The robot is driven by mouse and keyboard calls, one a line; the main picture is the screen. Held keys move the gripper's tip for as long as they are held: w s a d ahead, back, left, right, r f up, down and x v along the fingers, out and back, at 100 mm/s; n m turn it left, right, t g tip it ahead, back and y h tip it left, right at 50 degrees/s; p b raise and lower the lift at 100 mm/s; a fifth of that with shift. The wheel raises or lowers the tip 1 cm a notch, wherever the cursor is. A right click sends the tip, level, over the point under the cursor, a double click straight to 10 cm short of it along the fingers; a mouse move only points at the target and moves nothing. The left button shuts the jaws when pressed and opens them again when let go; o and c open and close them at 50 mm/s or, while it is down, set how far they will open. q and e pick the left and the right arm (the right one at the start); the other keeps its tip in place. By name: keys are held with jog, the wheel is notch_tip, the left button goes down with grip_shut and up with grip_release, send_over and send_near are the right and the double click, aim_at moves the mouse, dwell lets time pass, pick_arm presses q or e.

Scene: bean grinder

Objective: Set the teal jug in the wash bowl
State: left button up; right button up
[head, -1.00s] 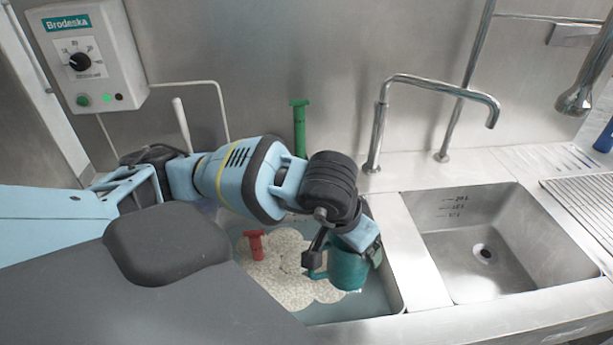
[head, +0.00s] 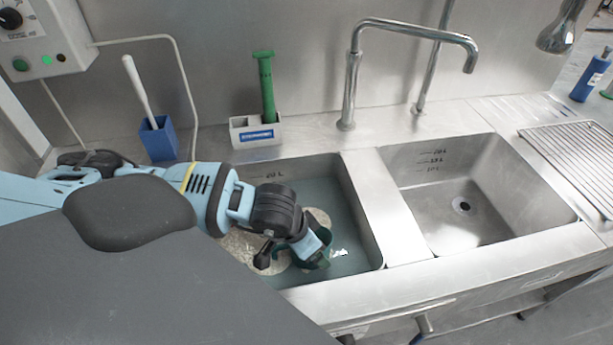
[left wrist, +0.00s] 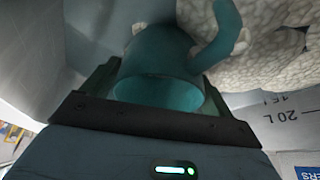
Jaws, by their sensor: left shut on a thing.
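My left gripper (head: 308,254) is shut on the teal jug (head: 320,258), and the arm reaches down into the left sink basin. The gripper and wrist hide most of the jug in the head view. The left wrist view shows the teal jug (left wrist: 158,50) between the fingers of the left gripper (left wrist: 158,92), its handle out to the upper right. The left basin, the wash bowl (head: 366,222), holds bluish water with pale foam (head: 320,217) on it. The jug is within the basin's outline; whether it touches the bottom cannot be told. My right gripper is not in view.
An empty right basin (head: 440,200) with a drain lies beside the left one, past a steel divider (head: 398,215). A tap (head: 350,90) stands behind. A white holder (head: 252,133) with a green-handled tool (head: 266,85) and a blue brush pot (head: 158,140) stand at the back.

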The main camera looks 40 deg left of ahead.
aim_at(291, 250)
pick_arm(q)
jog(key=shift+f, duration=2)
jog(key=shift+f, duration=0.2)
jog(key=o, duration=0.8)
jog(key=shift+o, duration=0.2)
jog(key=shift+r, duration=0.5)
jog(key=v, duration=1.1)
jog(key=shift+s+r+p, duration=0.15)
jog(key=shift+s+p, duration=0.1)
jog(key=shift+p, duration=0.05)
